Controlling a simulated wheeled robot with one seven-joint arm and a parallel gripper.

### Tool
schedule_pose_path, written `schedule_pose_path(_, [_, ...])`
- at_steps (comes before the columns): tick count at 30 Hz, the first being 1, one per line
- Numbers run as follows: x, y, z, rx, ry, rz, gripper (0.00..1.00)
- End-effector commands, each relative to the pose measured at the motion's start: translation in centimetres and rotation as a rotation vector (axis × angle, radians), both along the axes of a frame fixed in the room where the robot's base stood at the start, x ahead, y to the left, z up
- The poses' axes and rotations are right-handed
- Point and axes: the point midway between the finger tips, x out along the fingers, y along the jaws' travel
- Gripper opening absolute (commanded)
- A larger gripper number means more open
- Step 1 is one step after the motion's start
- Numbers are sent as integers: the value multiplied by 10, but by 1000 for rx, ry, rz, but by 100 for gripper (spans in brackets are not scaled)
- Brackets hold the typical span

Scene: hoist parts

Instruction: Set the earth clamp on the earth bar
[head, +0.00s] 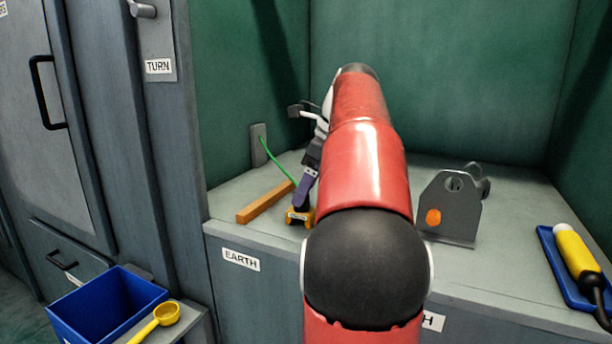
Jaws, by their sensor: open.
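The earth bar (262,204) is an orange-brown bar lying at a slant on the grey bench top, left of my arm. My gripper (303,201) points down just right of the bar's far end and is open.
A green wire (275,162) runs from a grey wall plate (259,145) towards the bar's far end. A grey bracket (452,207) with an orange spot stands right of my arm. A blue tray (560,262) holds a yellow tool (575,250). A blue bin (105,305) and yellow scoop (163,314) are lower left.

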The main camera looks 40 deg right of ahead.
Motion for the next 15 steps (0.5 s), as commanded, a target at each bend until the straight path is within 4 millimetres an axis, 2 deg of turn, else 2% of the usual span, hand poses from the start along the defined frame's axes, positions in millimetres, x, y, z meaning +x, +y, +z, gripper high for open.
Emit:
schedule_pose_path(1, [3, 2, -11, 2, 2, 1, 64])
schedule_pose_path(6, [11, 8, -31, -1, 0, 2, 64])
schedule_pose_path(15, [16, 11, -43, -2, 0, 2, 64])
